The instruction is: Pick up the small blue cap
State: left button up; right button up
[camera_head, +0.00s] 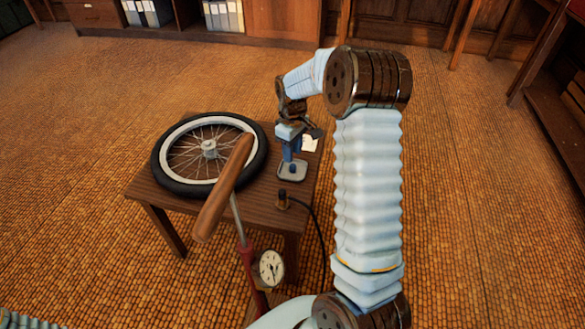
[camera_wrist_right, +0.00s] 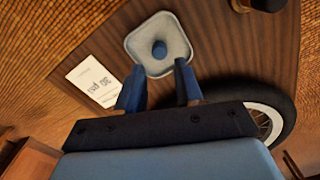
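The small blue cap (camera_wrist_right: 159,50) sits in the middle of a grey square dish (camera_wrist_right: 136,45) with rounded corners. In the head view the dish (camera_head: 301,176) lies on the right part of the wooden table, and my gripper partly covers the view of it. My right gripper (camera_wrist_right: 158,78) is open, its two blue fingers apart with nothing between them. In the wrist view the fingertips point toward the dish and the cap lies just beyond them. In the head view the right gripper (camera_head: 292,158) hangs above the dish. My left gripper is not in view.
A spoked wheel (camera_head: 172,180) lies on the table (camera_head: 146,190) left of the dish. A white card (camera_wrist_right: 93,80) lies beside the dish. A pump with a wooden handle (camera_head: 224,188) and gauge (camera_head: 271,268) stands in front. Its hose end (camera_head: 282,201) is near the table's front edge.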

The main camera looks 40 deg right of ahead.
aim_at(293, 166)
notch_tip(293, 166, down, 5)
jog(key=shift+s+d+f, duration=0.1)
jog(key=shift+s, duration=0.05)
grip_shut()
